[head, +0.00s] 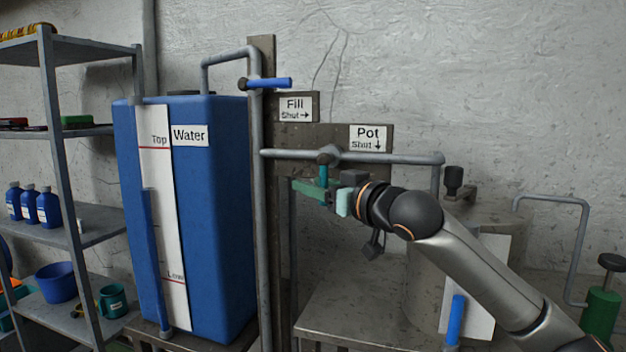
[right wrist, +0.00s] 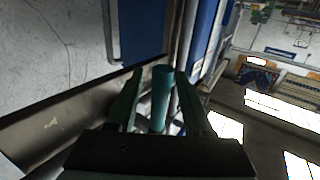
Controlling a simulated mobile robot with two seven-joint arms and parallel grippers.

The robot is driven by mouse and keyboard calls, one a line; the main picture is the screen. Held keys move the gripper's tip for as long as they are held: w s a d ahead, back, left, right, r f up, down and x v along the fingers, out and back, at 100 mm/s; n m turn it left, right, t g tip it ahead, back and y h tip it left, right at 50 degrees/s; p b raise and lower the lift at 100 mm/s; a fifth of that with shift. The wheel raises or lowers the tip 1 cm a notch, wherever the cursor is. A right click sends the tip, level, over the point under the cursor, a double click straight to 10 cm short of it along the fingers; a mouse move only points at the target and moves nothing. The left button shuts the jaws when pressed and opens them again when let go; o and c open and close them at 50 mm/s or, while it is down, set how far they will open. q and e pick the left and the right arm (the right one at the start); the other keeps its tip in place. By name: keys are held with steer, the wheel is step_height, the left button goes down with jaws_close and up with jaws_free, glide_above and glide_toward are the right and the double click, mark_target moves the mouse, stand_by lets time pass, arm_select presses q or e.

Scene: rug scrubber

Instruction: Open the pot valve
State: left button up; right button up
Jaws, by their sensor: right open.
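The pot valve's teal handle (head: 323,175) hangs straight down from its grey body (head: 329,154) on the horizontal pipe. The Pot sign (head: 368,138) above it marks a downward arrow as shut. My right gripper (head: 318,187) has green fingers and is at the handle's lower part. In the right wrist view the handle (right wrist: 161,98) stands between the two open fingers of the gripper (right wrist: 159,92), with a gap seen on either side near the tips. Whether a finger touches it lower down I cannot tell. My left gripper is not in view.
The fill valve's blue handle (head: 275,83) points right on the upper pipe. A blue water tank (head: 220,215) stands left of the post (head: 267,230). A metal pot (head: 425,255) stands behind my right forearm. A shelf rack (head: 60,150) is at the left.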

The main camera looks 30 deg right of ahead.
steer(key=shift+w, duration=0.3)
steer(key=shift+c, duration=0.4)
jaws_close()
stand_by(0.9)
